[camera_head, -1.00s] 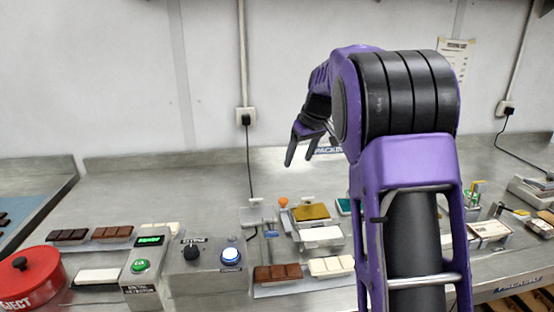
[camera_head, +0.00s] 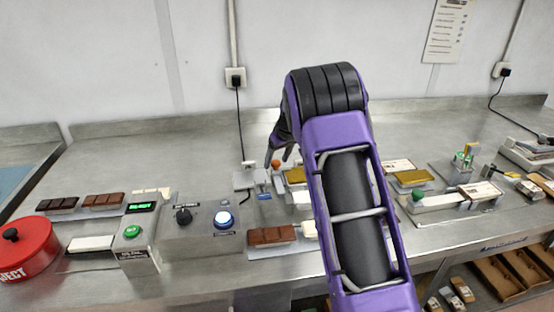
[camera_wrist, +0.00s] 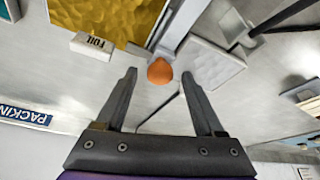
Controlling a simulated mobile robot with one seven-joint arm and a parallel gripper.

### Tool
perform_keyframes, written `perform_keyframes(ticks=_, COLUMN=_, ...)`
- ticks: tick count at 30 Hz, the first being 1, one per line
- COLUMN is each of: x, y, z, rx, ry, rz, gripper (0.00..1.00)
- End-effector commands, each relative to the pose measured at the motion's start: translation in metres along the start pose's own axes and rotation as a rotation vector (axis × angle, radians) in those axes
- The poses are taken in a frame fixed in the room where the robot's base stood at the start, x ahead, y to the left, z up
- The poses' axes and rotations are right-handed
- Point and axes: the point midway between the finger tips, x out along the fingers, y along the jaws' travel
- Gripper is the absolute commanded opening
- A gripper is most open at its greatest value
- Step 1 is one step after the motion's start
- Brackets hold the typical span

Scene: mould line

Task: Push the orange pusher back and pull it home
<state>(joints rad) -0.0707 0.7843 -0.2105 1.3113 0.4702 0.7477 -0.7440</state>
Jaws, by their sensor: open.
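The orange pusher knob (camera_head: 276,163) is a small ball beside the gold foil block, just left of my arm in the head view. In the wrist view the orange knob (camera_wrist: 160,71) sits centred just beyond and between my fingertips. My gripper (camera_wrist: 158,78) is open, with one finger on each side of the knob and a gap to both; I cannot tell whether they are level with it in height. In the head view my gripper (camera_head: 281,160) is at the knob, partly hidden by my arm.
The gold foil block (camera_wrist: 108,18) with a FOIL label (camera_wrist: 92,46) lies to one side, a pale grey plate (camera_wrist: 210,65) to the other. A grey control box (camera_head: 200,232) and a red reject tin (camera_head: 25,255) stand at the left. The bench behind is clear.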

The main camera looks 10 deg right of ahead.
Motion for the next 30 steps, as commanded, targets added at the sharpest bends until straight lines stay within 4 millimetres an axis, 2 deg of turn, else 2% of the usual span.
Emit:
perform_keyframes(ticks=8, x=0.0019, y=-0.0001, z=-0.0002, rx=0.0, ry=0.001, rz=0.0, gripper=0.7)
perform_keyframes(ticks=11, x=0.0018, y=0.0, z=-0.0002, rx=0.0, ry=0.001, rz=0.0, gripper=0.56)
perform_keyframes(ticks=20, x=0.0016, y=0.0, z=-0.0002, rx=0.0, ry=0.001, rz=0.0, gripper=0.02)
perform_keyframes(ticks=30, x=0.0015, y=-0.0001, z=-0.0003, rx=0.0, ry=0.001, rz=0.0, gripper=0.0)
